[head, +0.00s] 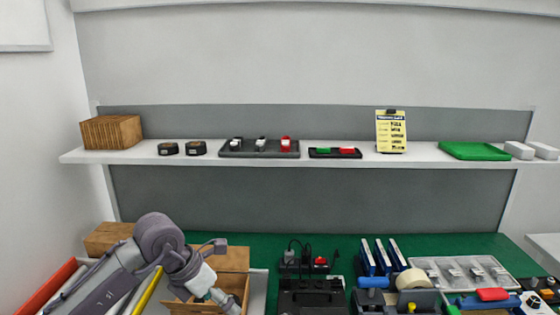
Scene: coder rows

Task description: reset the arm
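My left arm (158,240) comes in from the lower left, rises to a rounded grey joint and bends down to the right. My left gripper (221,297) is at the bottom edge of the head view, over or in an open cardboard box (235,284). Its fingertips cannot be made out, so I cannot tell whether it is open or shut or holds anything. My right arm and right gripper are not in view.
A white shelf (360,160) spans the wall, carrying a brown box (111,132), black switch trays, a yellow notice (391,131) and a green tray (475,150). Below, the green work surface (265,243) holds blue binders (382,256), a tape roll (412,280) and a clear parts tray (462,271).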

